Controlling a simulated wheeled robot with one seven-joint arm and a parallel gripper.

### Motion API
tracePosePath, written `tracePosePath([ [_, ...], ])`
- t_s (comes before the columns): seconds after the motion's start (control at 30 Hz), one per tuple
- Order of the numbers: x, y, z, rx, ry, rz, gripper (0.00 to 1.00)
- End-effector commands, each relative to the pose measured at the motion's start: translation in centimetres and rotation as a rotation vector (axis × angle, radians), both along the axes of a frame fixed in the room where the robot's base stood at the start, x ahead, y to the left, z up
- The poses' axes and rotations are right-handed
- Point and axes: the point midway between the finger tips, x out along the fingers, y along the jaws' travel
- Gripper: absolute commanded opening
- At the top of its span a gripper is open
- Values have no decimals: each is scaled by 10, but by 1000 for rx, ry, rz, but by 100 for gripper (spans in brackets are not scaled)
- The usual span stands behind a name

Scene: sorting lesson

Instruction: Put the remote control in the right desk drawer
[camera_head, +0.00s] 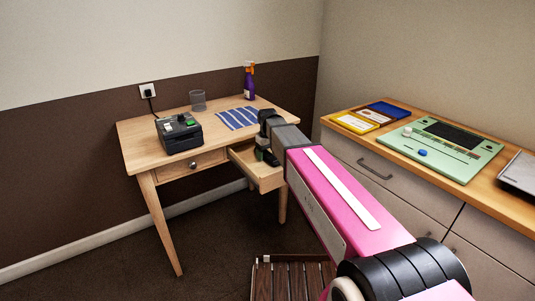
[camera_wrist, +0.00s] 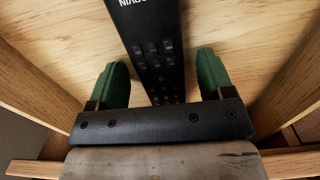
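The right desk drawer (camera_head: 262,178) is pulled out from the wooden desk (camera_head: 140,150). My gripper (camera_head: 266,156) reaches down into it. In the wrist view, the black remote control (camera_wrist: 147,35) with small buttons lies over the drawer's pale wood floor (camera_wrist: 235,35). My gripper's green fingers (camera_wrist: 162,65) stand on either side of the remote, open, with a gap visible on each side. The remote's near end is hidden behind the gripper's dark palm bar. In the head view I cannot make out the remote.
The desk holds a dark boxy device (camera_head: 179,133), a glass (camera_head: 198,100), a striped blue cloth (camera_head: 238,118) and a purple spray bottle (camera_head: 249,85). The left drawer (camera_head: 190,166) is shut. A counter (camera_head: 400,125) with trays and a green board (camera_head: 440,150) stands right. A slatted stool (camera_head: 290,278) is below.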

Motion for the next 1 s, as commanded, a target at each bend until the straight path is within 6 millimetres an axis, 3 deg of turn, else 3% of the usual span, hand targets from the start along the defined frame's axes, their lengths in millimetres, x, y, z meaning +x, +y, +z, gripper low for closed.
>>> tracePosePath([
  [0.27,0,0,1,0,0,0,74],
  [0.43,0,0,11,0,-2,0,74],
  [1.0,0,0,103,1,-1,0,74],
])
